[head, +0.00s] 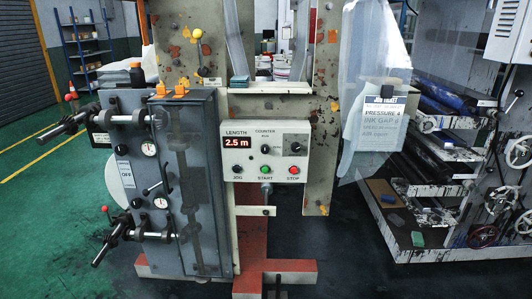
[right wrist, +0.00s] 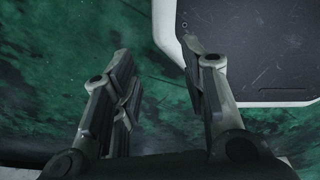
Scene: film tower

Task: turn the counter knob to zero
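In the head view a pale control box (head: 265,151) is mounted on the machine at the centre. Its red display (head: 237,142) reads 2.5 m under the label LENGTH. A small dark knob (head: 265,149) sits below the label COUNTER; its exact pointer position is too small to read. A dark square plate (head: 294,145) with a small round part is to its right. My right gripper (right wrist: 158,52) is open and empty in the right wrist view, above a green floor and away from the box. My left gripper is not in view.
A grey cabinet with protruding handles (head: 191,180) stands left. A hanging clear sheet (head: 370,60) and a rack with rollers (head: 440,160) are right.

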